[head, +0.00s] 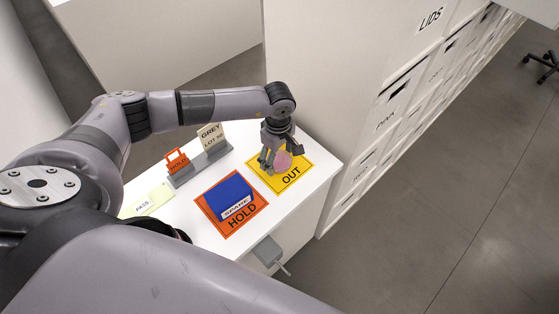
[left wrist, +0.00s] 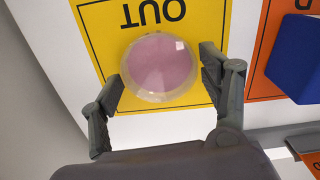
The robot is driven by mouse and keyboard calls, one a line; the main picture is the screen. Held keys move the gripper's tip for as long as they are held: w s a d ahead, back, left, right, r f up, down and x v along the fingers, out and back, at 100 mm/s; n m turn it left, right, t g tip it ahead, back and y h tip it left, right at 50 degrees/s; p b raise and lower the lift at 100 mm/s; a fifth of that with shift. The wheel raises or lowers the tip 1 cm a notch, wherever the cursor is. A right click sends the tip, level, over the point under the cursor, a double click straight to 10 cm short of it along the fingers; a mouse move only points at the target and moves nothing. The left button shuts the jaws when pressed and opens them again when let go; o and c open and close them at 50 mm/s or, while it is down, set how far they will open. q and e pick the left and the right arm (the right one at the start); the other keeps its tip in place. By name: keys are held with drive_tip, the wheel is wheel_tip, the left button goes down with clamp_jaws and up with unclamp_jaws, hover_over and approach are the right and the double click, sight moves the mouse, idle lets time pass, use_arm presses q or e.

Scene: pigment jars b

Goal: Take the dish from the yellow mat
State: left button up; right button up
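The dish (left wrist: 160,67) is round with a clear rim and a pink inside. It sits on the yellow mat (left wrist: 107,50) marked OUT; in the head view the dish (head: 283,161) is partly hidden by my gripper. The yellow mat (head: 299,179) lies at the right end of the white table. My left gripper (head: 270,168) points down at the dish. In the left wrist view my left gripper (left wrist: 160,82) is open, one finger on either side of the dish's near edge. I cannot tell whether the fingers touch it. My right gripper is not in view.
A blue box (head: 229,193) stands on the orange HOLD mat (head: 246,227) beside the yellow mat. A grey stand (head: 200,164) holds an orange HOLD tag (head: 177,161) and a GREY LOT card (head: 211,136). A pale PASS card (head: 146,204) lies at left.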

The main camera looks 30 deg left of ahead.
use_arm(q)
drive_tip(key=c, duration=0.7)
drive_tip(key=shift+r, duration=0.15)
